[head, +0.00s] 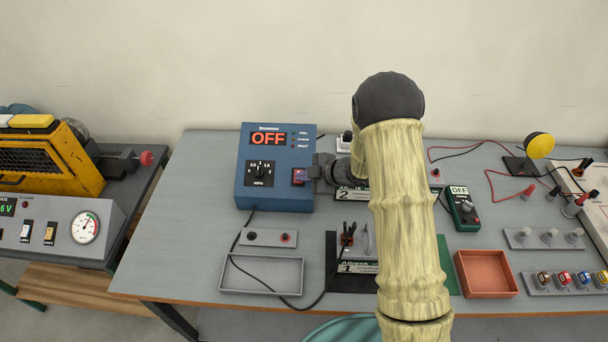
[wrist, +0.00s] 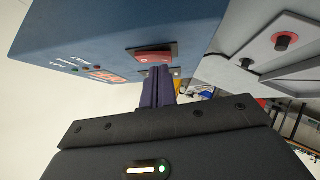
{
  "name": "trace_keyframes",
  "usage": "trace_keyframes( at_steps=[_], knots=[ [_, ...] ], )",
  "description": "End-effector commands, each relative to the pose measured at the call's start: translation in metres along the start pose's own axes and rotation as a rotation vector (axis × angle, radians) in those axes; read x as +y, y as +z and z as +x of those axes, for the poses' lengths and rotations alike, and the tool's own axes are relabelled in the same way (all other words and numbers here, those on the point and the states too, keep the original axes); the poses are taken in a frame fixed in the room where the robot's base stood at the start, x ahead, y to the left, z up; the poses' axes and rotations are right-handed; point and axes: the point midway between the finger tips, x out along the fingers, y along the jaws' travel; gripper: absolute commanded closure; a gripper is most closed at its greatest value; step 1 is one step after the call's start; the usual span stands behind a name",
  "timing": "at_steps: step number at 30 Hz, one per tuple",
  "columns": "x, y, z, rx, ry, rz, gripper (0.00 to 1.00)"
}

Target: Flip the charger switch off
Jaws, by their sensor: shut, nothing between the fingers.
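The charger (head: 273,205) is a blue box on the left part of the bench. Its display (head: 268,138) reads OFF in orange letters. The red rocker switch (head: 298,176) is on its front, at the lower right, and also shows in the wrist view (wrist: 151,57). My gripper (head: 311,173) comes from the right, with its fingertips right at the switch. In the wrist view its dark purple fingers (wrist: 158,84) are shut together, with the tips at the switch's edge; whether they touch it I cannot tell. The arm hides part of the bench behind it.
A dial (head: 261,169) is on the charger's face, left of the switch. A plate with two terminals (head: 268,238) and a grey tray (head: 231,273) lie in front. A green multimeter (head: 463,210) and a red tray (head: 485,274) are to the right of my arm.

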Motion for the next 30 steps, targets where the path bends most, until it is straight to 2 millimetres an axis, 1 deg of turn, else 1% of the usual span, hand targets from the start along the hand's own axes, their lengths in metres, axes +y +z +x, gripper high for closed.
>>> trace_keyframes(
  at_steps=[10,14,23,24,26,30],
  knots=[
    [0.0,-0.001,-0.001,0.0,0.0,0.0,1.0],
    [0.002,-0.006,-0.005,0.0,0.001,0.0,1.0],
    [0.014,-0.033,-0.031,0.002,-0.001,-0.002,1.0],
    [0.013,-0.028,-0.035,0.001,0.002,-0.002,1.0],
    [0.014,-0.027,-0.044,0.001,0.002,-0.003,1.0],
    [0.018,-0.025,-0.07,-0.001,0.004,-0.002,1.0]
  ],
)
